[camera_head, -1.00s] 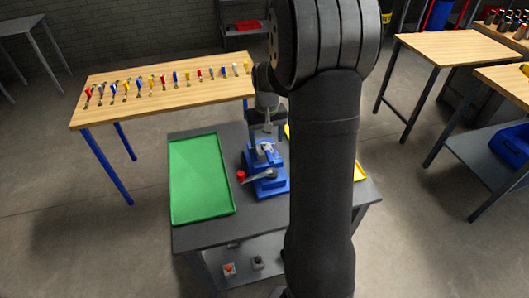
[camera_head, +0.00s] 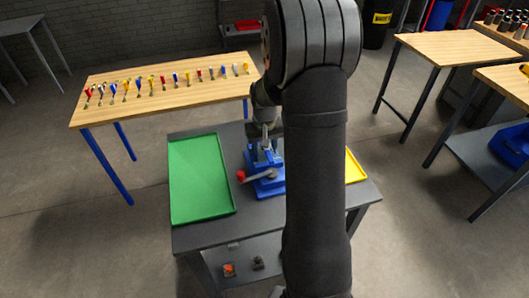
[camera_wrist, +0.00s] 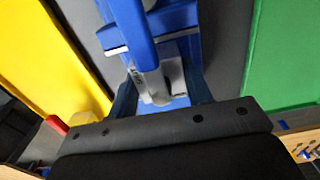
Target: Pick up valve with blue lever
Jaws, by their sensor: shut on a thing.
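The valve with a blue lever (camera_wrist: 135,35) is in the wrist view, its long blue lever running up the picture from a grey metal body (camera_wrist: 175,70). It sits at the blue vise (camera_head: 265,184) on the dark workbench. My gripper (camera_wrist: 160,88) is shut on the valve, with dark fingers on both sides of its body. In the head view my gripper (camera_head: 265,136) points down at the vise top. There the valve is too small and hidden to make out clearly. I cannot tell whether the vise jaws still hold the valve.
A green tray (camera_head: 202,180) lies left of the vise and a yellow tray (camera_head: 355,168) lies right, partly behind my arm. The vise has a red-knobbed handle (camera_head: 241,176). A wooden table (camera_head: 165,95) behind carries several valves with coloured levers.

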